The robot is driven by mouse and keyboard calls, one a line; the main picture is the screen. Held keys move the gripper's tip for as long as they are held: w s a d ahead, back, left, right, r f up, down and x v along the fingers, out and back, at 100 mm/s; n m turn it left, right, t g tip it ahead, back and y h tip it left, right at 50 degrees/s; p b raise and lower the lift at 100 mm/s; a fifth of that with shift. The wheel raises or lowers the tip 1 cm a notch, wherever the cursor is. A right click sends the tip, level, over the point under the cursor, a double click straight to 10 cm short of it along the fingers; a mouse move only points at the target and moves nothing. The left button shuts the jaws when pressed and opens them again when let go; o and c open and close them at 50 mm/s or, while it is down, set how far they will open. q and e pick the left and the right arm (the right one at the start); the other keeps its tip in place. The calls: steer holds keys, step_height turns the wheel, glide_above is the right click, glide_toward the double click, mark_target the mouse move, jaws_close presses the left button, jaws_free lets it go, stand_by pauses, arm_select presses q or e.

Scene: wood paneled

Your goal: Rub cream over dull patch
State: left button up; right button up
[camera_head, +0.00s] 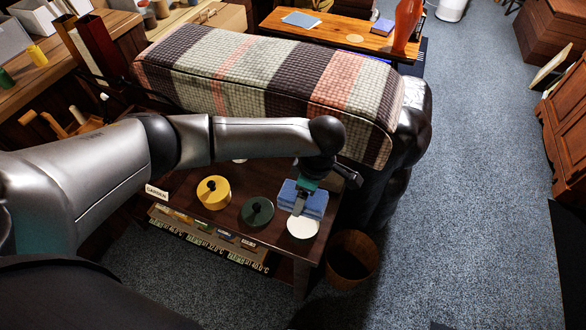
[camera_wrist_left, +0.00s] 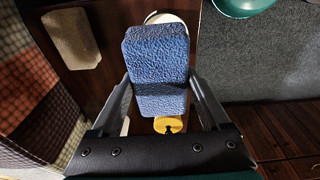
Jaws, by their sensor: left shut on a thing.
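My left gripper (camera_head: 302,203) is shut on a blue block, like a sponge (camera_head: 313,197), above the right end of a dark wood table. In the left wrist view the blue sponge (camera_wrist_left: 157,65) sits between the two fingers (camera_wrist_left: 157,100). A white round thing (camera_head: 303,227), perhaps the cream, is just below the sponge in the head view; I cannot tell whether they touch. A pale round patch (camera_head: 355,38) shows on the orange-brown table (camera_head: 290,22) at the back, far from the gripper. My right gripper is not in view.
On the dark table (camera_head: 185,180) stand a yellow round tin (camera_head: 213,193), a dark green round tin (camera_head: 257,211) and a label card (camera_head: 157,191). A basket (camera_head: 351,262) stands right of it. A blanket-covered seat (camera_head: 270,75) lies between the two tables. Blue carpet is clear at right.

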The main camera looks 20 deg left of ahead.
arm_select(q)
steer(key=shift+s+d, duration=0.3)
steer(key=shift+s, duration=0.1)
steer(key=shift+s+d+f, duration=0.1)
steer(key=shift+s+f, duration=0.1)
steer(key=shift+f, duration=0.15)
steer(key=shift+f+b, duration=0.3)
steer(key=shift+f, duration=0.25)
step_height(320, 180, down, 5)
steer(key=b, duration=0.3)
steer(key=shift+r+b, duration=0.2)
steer(key=shift+b, duration=0.15)
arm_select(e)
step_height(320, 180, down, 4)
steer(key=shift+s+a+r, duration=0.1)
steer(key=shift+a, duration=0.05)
arm_select(q)
steer(key=shift+f+b, duration=0.6)
steer(key=shift+f, duration=0.05)
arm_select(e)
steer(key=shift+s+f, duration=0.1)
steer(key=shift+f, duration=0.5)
